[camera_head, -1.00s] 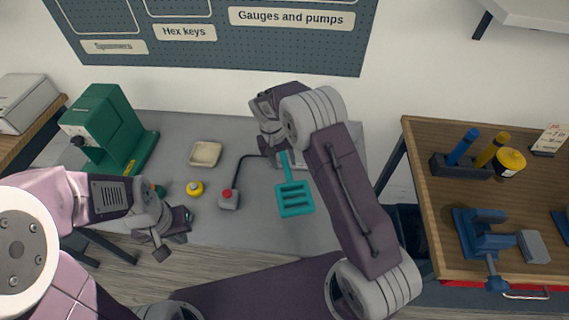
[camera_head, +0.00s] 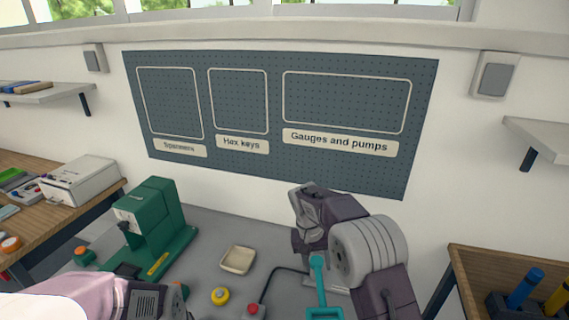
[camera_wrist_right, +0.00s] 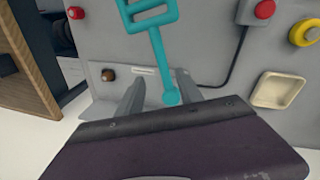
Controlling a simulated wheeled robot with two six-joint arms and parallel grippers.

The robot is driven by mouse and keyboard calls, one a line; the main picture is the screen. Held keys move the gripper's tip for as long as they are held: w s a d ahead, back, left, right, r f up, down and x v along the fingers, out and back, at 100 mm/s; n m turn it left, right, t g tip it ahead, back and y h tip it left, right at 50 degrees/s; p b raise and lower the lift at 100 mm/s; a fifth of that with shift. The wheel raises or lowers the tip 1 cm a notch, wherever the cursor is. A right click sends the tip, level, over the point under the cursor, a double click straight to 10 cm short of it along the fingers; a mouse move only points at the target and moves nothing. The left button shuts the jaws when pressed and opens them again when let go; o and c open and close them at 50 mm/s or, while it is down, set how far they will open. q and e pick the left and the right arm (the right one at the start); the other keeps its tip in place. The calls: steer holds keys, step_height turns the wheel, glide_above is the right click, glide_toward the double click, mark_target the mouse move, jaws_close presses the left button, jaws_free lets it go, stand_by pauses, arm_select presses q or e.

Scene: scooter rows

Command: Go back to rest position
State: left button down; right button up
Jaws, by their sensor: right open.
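My right gripper (camera_head: 308,240) is over the grey bench, near the back wall. In the right wrist view its two fingers (camera_wrist_right: 159,76) stand apart, with a gap between them. The handle end of a teal slotted tool (camera_wrist_right: 160,55) shows in that gap; I cannot tell the height between them. In the head view the teal tool (camera_head: 318,285) is left of my right arm and cut by the bottom edge. My left arm comes in at the bottom left; its gripper is below the frame.
The grey bench (camera_head: 215,225) holds a green machine (camera_head: 155,230), a cream dish (camera_head: 238,260), a yellow round button (camera_head: 220,296) and a red-buttoned box (camera_head: 254,310). A pegboard (camera_head: 270,125) hangs behind. Wooden benches (camera_head: 500,262) stand at both sides.

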steer(key=s+d+r+m, duration=0.1)
steer(key=s+d+r, duration=0.4)
steer(key=s+r, duration=0.1)
steer(key=s+f+n+y, duration=0.1)
steer(key=s+f, duration=0.3)
steer(key=s, duration=0.4)
steer(key=s+f+t+y, duration=0.1)
steer(key=s+f, duration=0.3)
steer(key=s, duration=0.4)
steer(key=shift+a+n, duration=0.15)
steer(key=shift+n, duration=0.25)
steer(key=shift+s+r, duration=0.1)
